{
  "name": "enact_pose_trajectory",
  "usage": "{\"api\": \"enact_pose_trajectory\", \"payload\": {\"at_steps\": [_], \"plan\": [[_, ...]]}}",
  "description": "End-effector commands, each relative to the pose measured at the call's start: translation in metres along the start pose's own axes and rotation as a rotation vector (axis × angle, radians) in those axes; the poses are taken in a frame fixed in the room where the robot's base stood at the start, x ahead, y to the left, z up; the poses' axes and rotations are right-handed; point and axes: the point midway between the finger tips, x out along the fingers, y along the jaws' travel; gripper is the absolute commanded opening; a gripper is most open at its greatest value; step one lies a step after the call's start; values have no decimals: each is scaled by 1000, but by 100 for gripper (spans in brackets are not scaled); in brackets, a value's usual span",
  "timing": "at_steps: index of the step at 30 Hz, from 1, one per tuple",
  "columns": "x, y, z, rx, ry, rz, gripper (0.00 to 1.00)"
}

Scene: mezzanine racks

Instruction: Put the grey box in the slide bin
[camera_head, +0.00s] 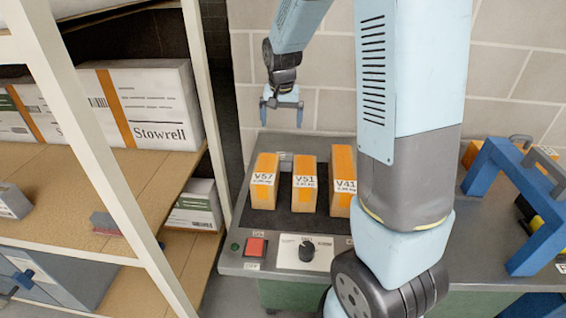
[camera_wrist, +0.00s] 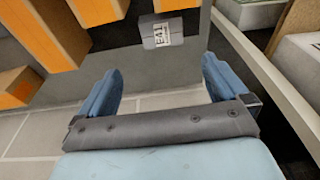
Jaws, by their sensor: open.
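A small grey box (camera_wrist: 162,32) with a white label lies at the edge of the dark mat in the wrist view, ahead of the space between my fingers. In the head view, a small piece of what looks like the same grey box (camera_head: 286,157) shows behind the orange boxes. My gripper (camera_head: 282,113) hangs open and empty above the back edge of the bench. In the wrist view, my gripper (camera_wrist: 162,70) has its two blue fingers spread wide, apart from the grey box. I cannot tell which thing is the slide bin.
Orange boxes V57 (camera_head: 264,180), V51 (camera_head: 304,185) and V41 (camera_head: 342,180) stand close by on the mat. A rack (camera_head: 75,190) with cartons stands left. A red button (camera_head: 256,246) and a dial are at the bench front. A blue frame (camera_head: 500,190) stands right.

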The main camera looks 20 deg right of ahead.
Motion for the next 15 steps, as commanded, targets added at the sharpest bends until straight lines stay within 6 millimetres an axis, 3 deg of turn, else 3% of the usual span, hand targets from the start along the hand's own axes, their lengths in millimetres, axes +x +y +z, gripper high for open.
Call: {"api": "enact_pose_trajectory", "payload": {"at_steps": [3,11,15], "plan": [[22,-6,-8,15,-15,16,100],[46,-8,-13,29,-24,28,100],[67,-7,-12,29,-26,29,100]]}}
